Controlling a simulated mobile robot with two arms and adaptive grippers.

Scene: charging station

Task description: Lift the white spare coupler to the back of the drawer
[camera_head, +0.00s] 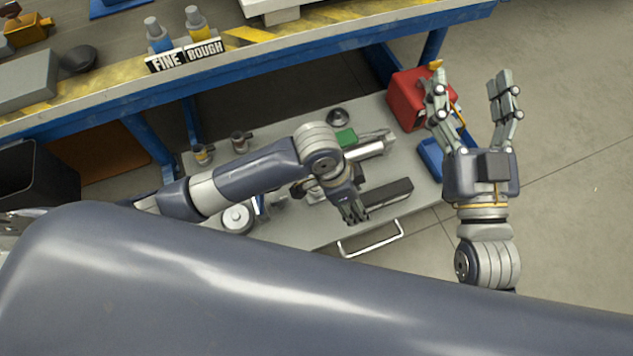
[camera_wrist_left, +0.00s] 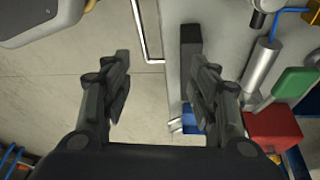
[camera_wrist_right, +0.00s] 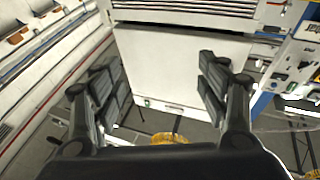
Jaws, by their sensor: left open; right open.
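The drawer (camera_head: 300,232) is a light grey surface with a bar handle (camera_head: 371,240) at its front edge. A white round part (camera_head: 238,218) sits at its front left beside my left forearm; I cannot tell whether it is the spare coupler. My left gripper (camera_head: 353,208) is above the drawer's front, left of a dark bar (camera_head: 387,197). In the left wrist view my left gripper (camera_wrist_left: 165,65) is open and empty, the dark bar (camera_wrist_left: 191,55) near its right finger. My right gripper (camera_head: 470,88) is open and empty, right of the drawer. My left arm hides the drawer's middle.
A silver cylinder (camera_head: 370,148), a green block (camera_head: 346,137) and a dark round part (camera_head: 338,116) lie towards the drawer's back. A red box (camera_head: 405,100) and a blue bin (camera_head: 430,157) are at its right. The blue-framed workbench (camera_head: 100,108) overhangs behind. Floor at right is clear.

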